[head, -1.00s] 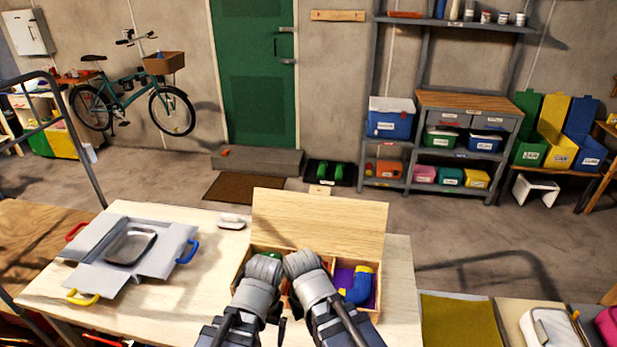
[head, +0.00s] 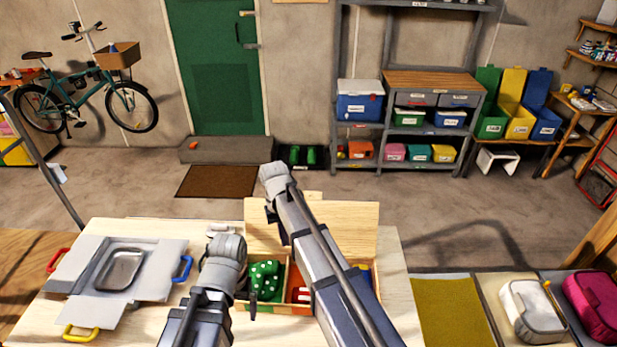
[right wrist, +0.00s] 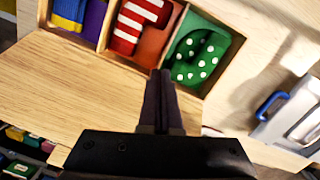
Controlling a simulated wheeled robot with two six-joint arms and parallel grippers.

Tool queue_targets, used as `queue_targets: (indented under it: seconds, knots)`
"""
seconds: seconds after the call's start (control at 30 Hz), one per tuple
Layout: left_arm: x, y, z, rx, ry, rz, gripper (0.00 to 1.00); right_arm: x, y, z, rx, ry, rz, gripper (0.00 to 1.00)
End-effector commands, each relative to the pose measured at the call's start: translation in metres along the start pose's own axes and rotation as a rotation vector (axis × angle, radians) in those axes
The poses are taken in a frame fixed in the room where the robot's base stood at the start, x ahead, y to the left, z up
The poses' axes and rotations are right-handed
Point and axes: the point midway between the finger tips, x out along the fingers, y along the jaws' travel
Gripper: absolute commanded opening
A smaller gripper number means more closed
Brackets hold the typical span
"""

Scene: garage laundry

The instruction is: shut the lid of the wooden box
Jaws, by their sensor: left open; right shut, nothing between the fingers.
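The wooden box (head: 262,310) stands on the table with its lid (head: 360,226) raised, leaning up at the back. In the right wrist view the lid (right wrist: 75,85) shows as a pale panel beside the compartments. Inside are a green white-dotted piece (head: 265,278), a red-and-white striped piece (right wrist: 138,22), and a blue and yellow piece (right wrist: 70,12). My right gripper (head: 272,178) reaches over the lid's top edge; in its wrist view the fingers (right wrist: 160,82) are shut and empty by the lid.
A grey folded-out carrier with a metal tray (head: 120,270) and coloured handles lies on the table left of the box. A yellow-green mat (head: 450,312) and pouches (head: 532,310) lie to the right.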

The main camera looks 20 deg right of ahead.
Motion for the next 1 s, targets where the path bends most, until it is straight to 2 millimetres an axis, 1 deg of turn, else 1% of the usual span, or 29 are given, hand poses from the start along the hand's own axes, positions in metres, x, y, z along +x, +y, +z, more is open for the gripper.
queue_targets:
  seconds: [0.03,0.17,0.27,0.3,0.4,0.5,0.6,0.7,1.0]
  knots:
    - [-0.015,-0.001,0.001,-0.001,0.000,0.000,0.97,-0.017,0.009,-0.021,0.025,-0.005,-0.006,0.00]
    - [-0.040,-0.004,0.003,-0.002,-0.001,0.001,0.97,-0.046,0.034,-0.065,0.092,-0.023,-0.025,0.00]
    - [-0.064,-0.006,0.004,-0.003,-0.001,0.001,0.97,-0.074,0.065,-0.107,0.160,-0.038,-0.043,0.00]
    - [-0.073,-0.007,0.005,-0.003,-0.001,0.001,0.97,-0.086,0.078,-0.124,0.188,-0.045,-0.051,0.00]
    - [-0.093,-0.009,0.006,-0.005,-0.002,0.001,0.97,-0.108,0.112,-0.159,0.253,-0.062,-0.071,0.00]
    - [-0.104,-0.010,0.007,-0.005,-0.002,0.002,0.97,-0.122,0.137,-0.181,0.298,-0.073,-0.084,0.00]
    - [-0.110,-0.010,0.007,-0.006,-0.002,0.002,0.97,-0.128,0.153,-0.193,0.326,-0.080,-0.092,0.00]
    - [-0.111,-0.010,0.007,-0.006,-0.002,0.002,0.97,-0.130,0.160,-0.197,0.338,-0.083,-0.096,0.00]
    - [-0.105,-0.010,0.007,-0.006,-0.002,0.002,0.97,-0.123,0.159,-0.196,0.339,-0.083,-0.097,0.00]
